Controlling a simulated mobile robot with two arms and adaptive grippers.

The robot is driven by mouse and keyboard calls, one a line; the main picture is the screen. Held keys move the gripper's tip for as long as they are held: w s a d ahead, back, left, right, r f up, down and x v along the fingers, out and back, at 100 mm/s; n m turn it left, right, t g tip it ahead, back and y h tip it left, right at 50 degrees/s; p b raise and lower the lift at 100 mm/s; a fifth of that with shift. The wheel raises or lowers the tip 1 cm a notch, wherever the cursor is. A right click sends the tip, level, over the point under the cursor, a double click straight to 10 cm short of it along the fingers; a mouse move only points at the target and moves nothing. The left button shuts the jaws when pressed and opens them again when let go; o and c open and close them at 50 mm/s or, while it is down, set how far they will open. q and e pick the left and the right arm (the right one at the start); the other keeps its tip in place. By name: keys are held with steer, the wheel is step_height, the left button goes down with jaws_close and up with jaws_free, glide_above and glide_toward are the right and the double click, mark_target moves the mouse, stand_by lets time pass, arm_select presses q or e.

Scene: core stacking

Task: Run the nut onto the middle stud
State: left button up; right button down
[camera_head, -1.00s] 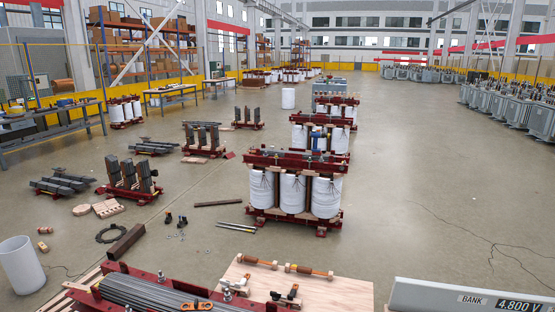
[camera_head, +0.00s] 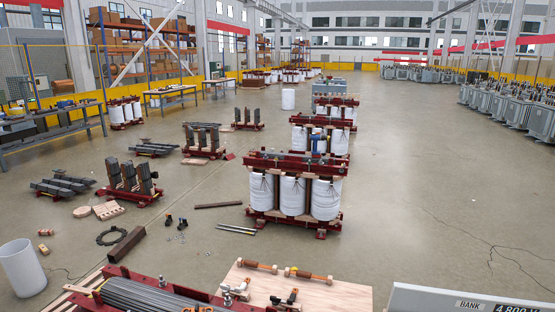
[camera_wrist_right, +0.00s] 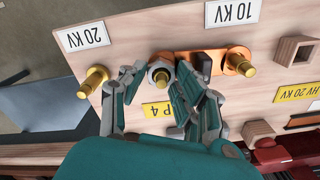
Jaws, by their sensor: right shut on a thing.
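In the right wrist view, a pale wooden board carries brass studs: a left stud (camera_wrist_right: 93,80), a right stud (camera_wrist_right: 240,62) on a copper plate, and the middle stud between them. A grey hex nut (camera_wrist_right: 160,70) sits in line with the middle stud and hides most of it. I cannot tell how far the nut is on the thread. My right gripper (camera_wrist_right: 160,78) is shut on the nut, one finger on each side of it. My left gripper is in neither view.
The board has labels, "20 KV" (camera_wrist_right: 83,36) by the left stud and a yellow "P 4" (camera_wrist_right: 157,109) below the nut. A dark block (camera_wrist_right: 205,63) stands close beside the right finger. Square wooden tubes (camera_wrist_right: 297,50) stick out at the right.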

steer(key=shift+a, duration=0.2)
steer(key=shift+a+r+m+p, duration=0.15)
steer(key=shift+m+p, duration=0.3)
steer(key=shift+m, duration=0.55)
steer(key=shift+s+m, duration=0.1)
steer(key=shift+m, duration=1.2)
steer(key=c, duration=0.9)
jaws_free()
steer(key=shift+d, duration=0.2)
